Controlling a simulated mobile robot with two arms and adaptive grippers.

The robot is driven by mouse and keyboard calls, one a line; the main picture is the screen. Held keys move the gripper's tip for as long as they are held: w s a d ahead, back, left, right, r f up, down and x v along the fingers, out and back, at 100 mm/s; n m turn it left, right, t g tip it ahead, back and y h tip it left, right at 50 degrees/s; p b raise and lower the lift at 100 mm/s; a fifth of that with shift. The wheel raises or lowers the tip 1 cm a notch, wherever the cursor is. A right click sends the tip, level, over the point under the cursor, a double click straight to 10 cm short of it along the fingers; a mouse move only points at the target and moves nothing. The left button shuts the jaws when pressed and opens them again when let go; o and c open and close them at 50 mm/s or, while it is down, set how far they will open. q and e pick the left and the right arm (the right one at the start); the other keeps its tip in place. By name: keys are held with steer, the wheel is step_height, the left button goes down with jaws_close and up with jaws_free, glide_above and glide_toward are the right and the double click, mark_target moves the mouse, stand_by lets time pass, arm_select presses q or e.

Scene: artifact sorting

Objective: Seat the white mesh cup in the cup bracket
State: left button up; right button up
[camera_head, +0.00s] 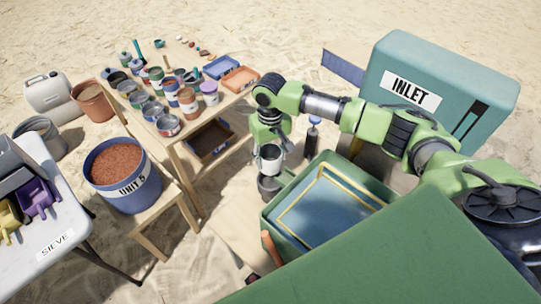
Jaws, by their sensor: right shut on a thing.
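The gripper hides part of the cup's rim. My left gripper is not in view.
A green bin (274,213) with a blue panel stands right of the cup. A teal INLET box (437,83) is behind the arm. A wooden table (176,146) with several cans, a UNIT 5 bucket (124,187) and a SIEVE table (83,232) stand left.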

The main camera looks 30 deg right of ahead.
mark_target(271, 168)
steer(key=shift+s+r+p, duration=0.1)
steer(key=shift+r+p, duration=0.05)
steer(key=shift+p, duration=0.3)
step_height(271, 168, down, 4)
steer(key=shift+f+b, duration=0.1)
steer(key=shift+b, duration=0.75)
steer(key=shift+f+b, duration=0.35)
steer(key=shift+f, duration=0.6)
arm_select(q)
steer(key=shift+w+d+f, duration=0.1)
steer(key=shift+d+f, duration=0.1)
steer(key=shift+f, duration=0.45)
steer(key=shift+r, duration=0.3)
arm_select(e)
steer(key=shift+r, duration=0.1)
arm_select(q)
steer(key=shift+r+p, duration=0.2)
steer(key=shift+p, duration=0.3)
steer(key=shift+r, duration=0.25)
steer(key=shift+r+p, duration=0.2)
steer(key=shift+p, duration=0.25)
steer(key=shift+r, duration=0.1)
